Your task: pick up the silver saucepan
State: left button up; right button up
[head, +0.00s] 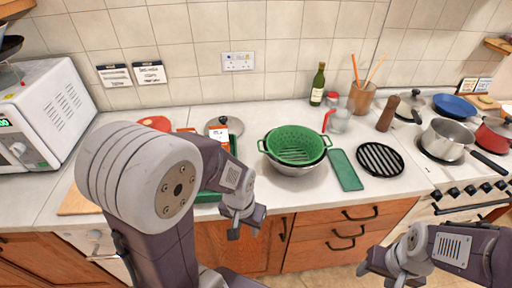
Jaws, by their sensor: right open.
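My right gripper (378,276) is open and empty, low in front of the cabinets, well below and left of the saucepan. My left gripper (247,225) is in front of the counter edge, far left of the saucepan, with its fingertips apart and nothing seen between them.
A red pot (494,134) stands right of the saucepan, and a blue pan (454,106) and lidded pan (410,108) stand behind. A pepper mill (387,113), black grill rack (380,159) and green colander (295,145) are on the counter to the left. Stove knobs (470,190) line the front.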

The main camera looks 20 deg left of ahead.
aim_at(463, 151)
jog(key=u, duration=0.4)
jog(key=z, duration=1.25)
